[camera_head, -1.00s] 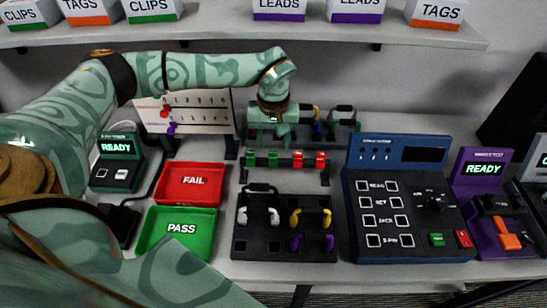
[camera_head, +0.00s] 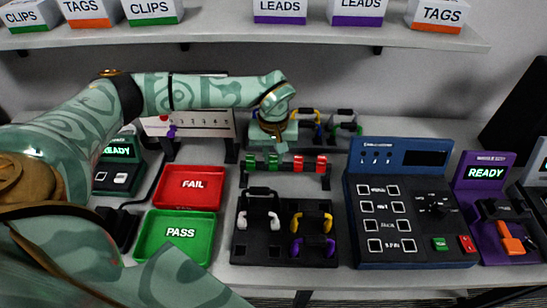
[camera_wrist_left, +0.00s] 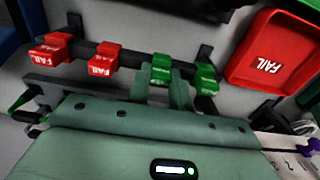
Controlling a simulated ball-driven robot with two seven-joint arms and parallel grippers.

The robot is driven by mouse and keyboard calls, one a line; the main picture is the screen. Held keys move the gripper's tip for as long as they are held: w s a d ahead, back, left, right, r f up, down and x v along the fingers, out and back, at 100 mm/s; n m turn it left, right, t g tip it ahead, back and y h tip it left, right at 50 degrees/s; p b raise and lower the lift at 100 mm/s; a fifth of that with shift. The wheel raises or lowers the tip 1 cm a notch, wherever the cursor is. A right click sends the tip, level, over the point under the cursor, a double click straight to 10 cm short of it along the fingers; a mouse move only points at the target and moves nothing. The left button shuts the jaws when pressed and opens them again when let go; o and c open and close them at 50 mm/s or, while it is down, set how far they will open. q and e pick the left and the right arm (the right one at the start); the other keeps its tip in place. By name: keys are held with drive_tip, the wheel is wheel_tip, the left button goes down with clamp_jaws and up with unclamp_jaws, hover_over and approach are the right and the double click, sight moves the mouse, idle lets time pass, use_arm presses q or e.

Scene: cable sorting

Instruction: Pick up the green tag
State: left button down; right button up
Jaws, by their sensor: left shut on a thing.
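Two green tags and two red FAIL tags hang on a dark rail behind the black cable board. My left gripper (camera_head: 275,149) comes down from above onto the inner green tag (camera_head: 273,163). In the left wrist view the fingers (camera_wrist_left: 163,84) are shut on this inner green tag (camera_wrist_left: 160,66), which is still at the rail. The outer green tag (camera_head: 250,163) hangs beside it, apart from the fingers; it also shows in the left wrist view (camera_wrist_left: 206,80). The fingers partly hide the held tag. My right gripper is not in view.
Red tags (camera_head: 297,164) hang right along the rail (camera_head: 285,176). A red FAIL tray (camera_head: 190,204) and a green PASS tray (camera_head: 158,250) lie at left. The cable board (camera_head: 262,250) is in front, a blue tester (camera_head: 405,225) to the right, and cable loops (camera_head: 345,125) behind.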

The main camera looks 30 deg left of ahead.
use_arm(q)
drive_tip(key=shift+r, duration=0.6)
drive_tip(key=d+r+p, duration=0.4)
drive_tip(key=d+r, duration=1)
drive_tip(key=r, duration=0.1)
drive_tip(key=shift+s+f, duration=0.15)
